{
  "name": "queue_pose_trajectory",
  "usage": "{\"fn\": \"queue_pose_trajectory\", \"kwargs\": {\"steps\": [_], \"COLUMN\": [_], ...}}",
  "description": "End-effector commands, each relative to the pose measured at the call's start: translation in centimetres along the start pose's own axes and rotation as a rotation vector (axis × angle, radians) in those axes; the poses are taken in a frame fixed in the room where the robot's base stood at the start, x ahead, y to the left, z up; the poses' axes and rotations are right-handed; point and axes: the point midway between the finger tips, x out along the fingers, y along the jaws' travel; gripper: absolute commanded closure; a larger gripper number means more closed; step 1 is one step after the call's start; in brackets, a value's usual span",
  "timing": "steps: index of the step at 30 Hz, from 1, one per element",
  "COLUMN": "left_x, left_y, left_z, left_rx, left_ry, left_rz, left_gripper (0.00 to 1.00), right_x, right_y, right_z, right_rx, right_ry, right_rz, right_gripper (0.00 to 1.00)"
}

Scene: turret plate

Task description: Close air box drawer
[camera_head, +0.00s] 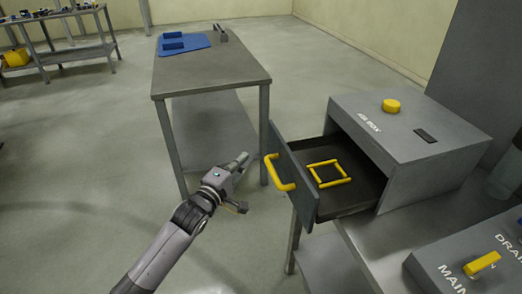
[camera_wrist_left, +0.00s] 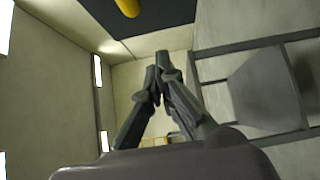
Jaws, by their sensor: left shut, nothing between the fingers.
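The grey air box (camera_head: 415,130) stands on a metal table at the right in the head view. Its drawer (camera_head: 292,172) is pulled out toward the left, with a yellow handle (camera_head: 280,172) on its front. A yellow square frame (camera_head: 328,174) lies inside the drawer. My left gripper (camera_head: 242,159) is shut and empty, to the left of the drawer front and apart from the handle. Its closed fingers also show in the left wrist view (camera_wrist_left: 160,75). A yellow bar shows at the top of that view; I cannot tell for sure what it belongs to. My right gripper is not in view.
A metal table (camera_head: 215,70) with a blue mat (camera_head: 196,42) stands behind my left gripper. A box with a yellow handle (camera_head: 482,263) is at the lower right. A shelf with small items (camera_head: 60,47) stands at the far left. The floor at left is clear.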

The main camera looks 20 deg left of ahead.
Motion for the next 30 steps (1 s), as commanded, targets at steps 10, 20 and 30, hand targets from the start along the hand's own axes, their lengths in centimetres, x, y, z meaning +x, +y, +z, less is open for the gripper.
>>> {"fn": "queue_pose_trajectory", "kwargs": {"steps": [10, 20, 30], "left_x": [5.1, 6.0, 6.4], "left_y": [0.1, -0.1, -0.1], "left_z": [1.9, 2.9, 3.4], "left_rx": [-0.002, 0.001, -0.003], "left_ry": [0.000, 0.000, -0.001], "left_rz": [0.000, -0.001, 0.000], "left_gripper": [1.00, 1.00, 1.00], "right_x": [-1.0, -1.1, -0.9], "right_y": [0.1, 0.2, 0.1], "right_z": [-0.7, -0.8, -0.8], "right_rx": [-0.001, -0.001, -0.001], "right_ry": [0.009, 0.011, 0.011], "right_rz": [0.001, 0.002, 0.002], "right_gripper": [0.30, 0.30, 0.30]}}
